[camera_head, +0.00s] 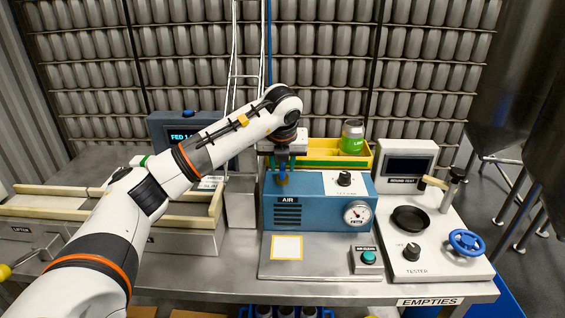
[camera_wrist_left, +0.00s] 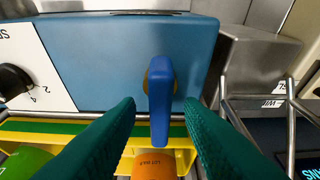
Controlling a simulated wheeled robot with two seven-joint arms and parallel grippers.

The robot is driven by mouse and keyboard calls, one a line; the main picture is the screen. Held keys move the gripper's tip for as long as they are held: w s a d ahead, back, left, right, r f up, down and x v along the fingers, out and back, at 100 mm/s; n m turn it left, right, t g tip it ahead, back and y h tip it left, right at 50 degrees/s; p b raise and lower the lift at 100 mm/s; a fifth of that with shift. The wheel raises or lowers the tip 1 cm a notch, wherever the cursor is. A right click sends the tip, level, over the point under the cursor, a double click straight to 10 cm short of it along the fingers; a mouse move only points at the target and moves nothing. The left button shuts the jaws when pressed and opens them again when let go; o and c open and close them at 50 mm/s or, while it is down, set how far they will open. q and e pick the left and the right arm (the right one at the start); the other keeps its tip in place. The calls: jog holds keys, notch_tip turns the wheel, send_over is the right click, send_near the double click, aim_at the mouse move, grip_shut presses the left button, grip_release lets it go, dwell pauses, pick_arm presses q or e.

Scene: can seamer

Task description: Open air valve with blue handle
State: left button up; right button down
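The air valve's blue handle (camera_wrist_left: 161,105) stands on a brass fitting on top of the blue AIR box (camera_head: 315,206). In the left wrist view it points toward the bottom of the picture, with a small gap to each finger. My left gripper (camera_head: 282,160) is over the AIR box at the valve. Its teal fingers (camera_wrist_left: 160,108) are open, one on each side of the handle. In the head view the gripper and wrist largely hide the handle. My right gripper is not in view.
The AIR box carries a black knob (camera_head: 345,179) and a pressure gauge (camera_head: 357,213). Behind it is a yellow-green tray (camera_head: 322,163) with a green can (camera_head: 352,138). At right is the white tester (camera_head: 440,235) with a blue handwheel (camera_head: 466,242). Wooden-railed conveyors lie at left.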

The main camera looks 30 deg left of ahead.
pick_arm(q)
jog(key=v, duration=1.2)
jog(key=shift+b, duration=0.3)
